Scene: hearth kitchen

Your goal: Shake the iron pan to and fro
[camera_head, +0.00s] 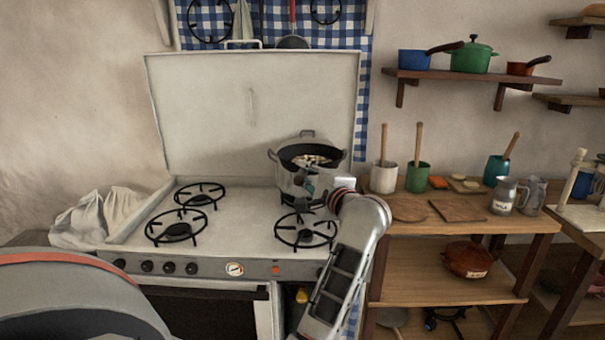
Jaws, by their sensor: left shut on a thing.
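The dark iron pan (291,152) is over the back right burner of the stove, with pale and brown pieces in it. A pale metal pot with loop handles (285,178) shows around and below it; I cannot tell whether the pan rests in it or is held just above. My right gripper is not in view.
The white stove top (240,222) has bare burners at left and front right. Its raised lid (250,110) stands close behind the pot. A pale cloth (95,217) lies at left. A wooden table (455,218) with mugs, boards and utensil pots stands at right.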

